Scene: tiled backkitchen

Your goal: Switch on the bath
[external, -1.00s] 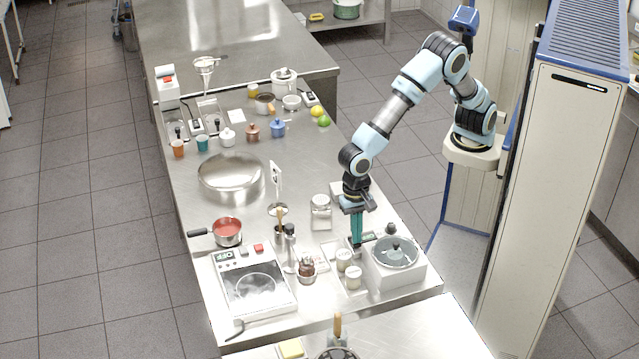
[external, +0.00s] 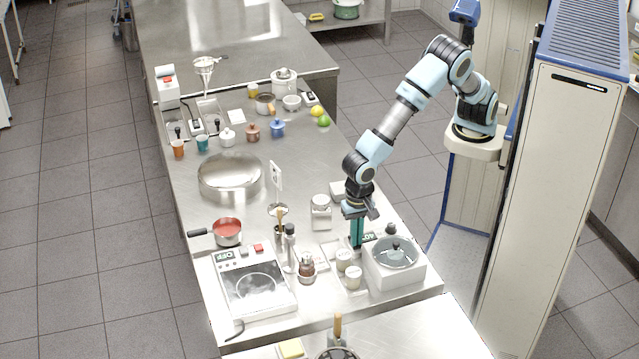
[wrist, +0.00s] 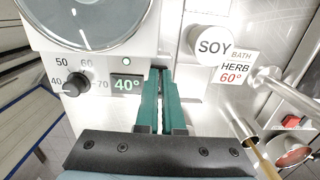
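The bath is a white box (external: 398,279) with a round glass lid (external: 394,253) at the right front of the steel table. In the wrist view its panel has a black dial (wrist: 72,83), marked with numbers such as 40, 50, 60 and 70. Its display (wrist: 127,85) is lit and reads 40° in green. A small round light or button (wrist: 127,62) sits above the display. My gripper (wrist: 165,72) has its teal fingers nearly together, with nothing seen between them. It points down beside the display end of the panel (external: 357,245). Whether the tips touch the bath is unclear.
Small white jars (external: 353,277) stand left of the bath.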

